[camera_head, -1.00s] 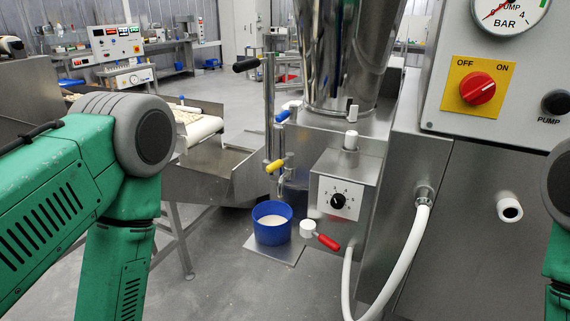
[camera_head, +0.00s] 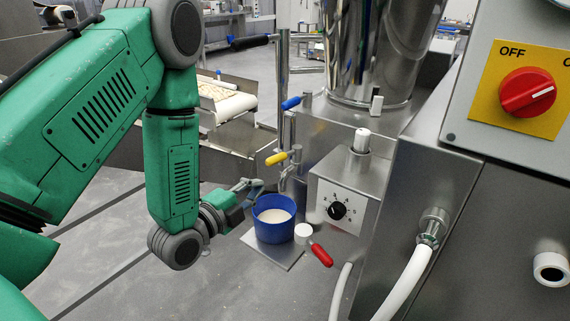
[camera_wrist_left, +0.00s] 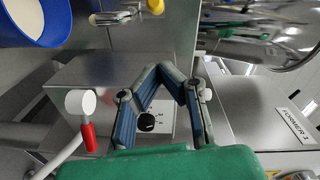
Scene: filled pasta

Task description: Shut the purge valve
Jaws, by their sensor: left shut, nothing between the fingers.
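No label in view names the purge valve. A yellow lever (camera_head: 277,158) sits on a metal pipe above the blue bucket (camera_head: 272,230), and a blue lever (camera_head: 291,103) is higher up. A red handle (camera_head: 321,255) with a white round end is low beside the bucket. My left gripper (camera_head: 255,186) is shut and empty, left of the bucket's rim and below the yellow lever. The left wrist view shows its bent fingers (camera_wrist_left: 172,70), the yellow lever (camera_wrist_left: 102,18) and the red handle (camera_wrist_left: 89,137). My right gripper is out of view.
A steel box with a black dial (camera_head: 337,210) stands right of the bucket, which holds white stuff. A large steel hopper (camera_head: 375,50) rises behind. A panel with a red switch (camera_head: 527,92) and a white hose (camera_head: 408,282) are at the right.

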